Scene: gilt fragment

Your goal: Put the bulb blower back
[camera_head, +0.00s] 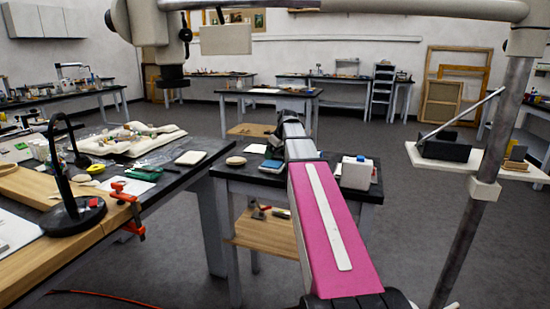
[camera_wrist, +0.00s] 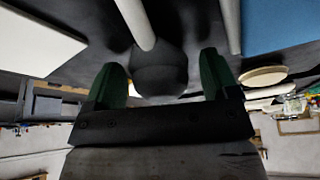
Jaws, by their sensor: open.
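The bulb blower shows in the wrist view as a dark grey round bulb (camera_wrist: 160,78) with a pale, thin nozzle (camera_wrist: 134,22) pointing away. My gripper (camera_wrist: 161,66) has two green fingers, one on each side of the bulb. The fingers are open, and dark gaps show between them and the bulb. The bulb lies on or just above a dark top; I cannot tell if it touches. In the head view my pink arm reaches over the small black-topped table (camera_head: 235,175), and its end hides the blower there.
A white box with a blue part (camera_head: 356,172) stands right of my arm. Left are a beige disc (camera_head: 236,160), a white pad (camera_head: 190,158) and a bench with a black lamp stand (camera_head: 72,215). A pole with a white shelf (camera_head: 478,160) stands right.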

